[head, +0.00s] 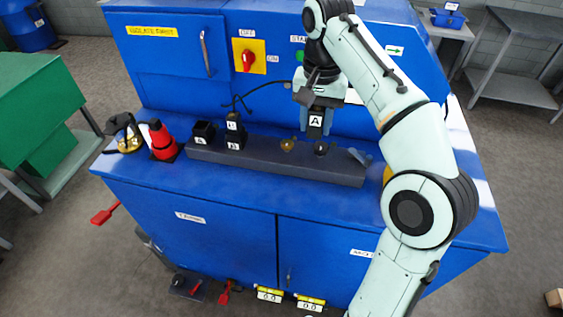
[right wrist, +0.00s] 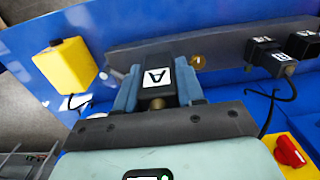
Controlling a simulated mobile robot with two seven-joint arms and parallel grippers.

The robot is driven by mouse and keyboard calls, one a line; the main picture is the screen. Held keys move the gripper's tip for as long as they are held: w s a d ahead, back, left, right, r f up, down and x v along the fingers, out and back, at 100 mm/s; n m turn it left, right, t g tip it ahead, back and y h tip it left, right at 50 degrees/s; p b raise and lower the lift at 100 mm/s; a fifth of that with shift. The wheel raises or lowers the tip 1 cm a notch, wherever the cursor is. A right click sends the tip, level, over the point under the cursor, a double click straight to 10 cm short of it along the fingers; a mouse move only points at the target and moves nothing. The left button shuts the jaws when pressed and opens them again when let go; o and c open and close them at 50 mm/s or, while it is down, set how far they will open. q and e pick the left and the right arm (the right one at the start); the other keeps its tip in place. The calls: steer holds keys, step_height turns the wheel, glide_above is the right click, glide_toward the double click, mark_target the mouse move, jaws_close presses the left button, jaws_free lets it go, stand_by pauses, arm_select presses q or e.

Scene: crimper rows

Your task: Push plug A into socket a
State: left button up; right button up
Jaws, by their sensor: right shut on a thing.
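My right gripper (head: 317,126) is shut on plug A (head: 316,118), a dark block with a white "A" label. It holds the plug above the right part of a dark bar (head: 265,163). In the right wrist view, plug A (right wrist: 157,84) sits between blue fingers. At the bar's left end stands an open black square socket (head: 203,130); its small label seems to read A. Plug A is well to the right of this socket and apart from it. Beside it, a black plug (head: 233,121) with a cable stands in the adjacent socket (head: 235,142). My left gripper is not visible.
A brass round piece (head: 287,145) and a dark round piece (head: 321,149) sit on the bar. A red cone-shaped thing (head: 162,141) stands left of it. A yellow box (right wrist: 66,64) is beyond the bar's right end. The blue cabinet panel with a red switch (head: 248,60) rises behind.

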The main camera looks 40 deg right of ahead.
steer(key=f+b, duration=0.1)
steer(key=f, duration=0.3)
steer(key=f+b, duration=0.1)
steer(key=f, duration=0.4)
steer(key=f+b, duration=0.1)
steer(key=f, duration=0.4)
steer(key=shift+s, duration=0.35)
steer(key=shift+w+f, duration=0.15)
step_height(320, 180, down, 4)
steer(key=shift+r+b, duration=0.25)
steer(key=shift+b, duration=0.15)
steer(key=shift+f, duration=0.4)
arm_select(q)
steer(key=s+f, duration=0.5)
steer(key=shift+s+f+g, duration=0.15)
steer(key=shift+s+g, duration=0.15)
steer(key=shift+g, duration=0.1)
arm_select(e)
steer(key=shift+w, duration=0.1)
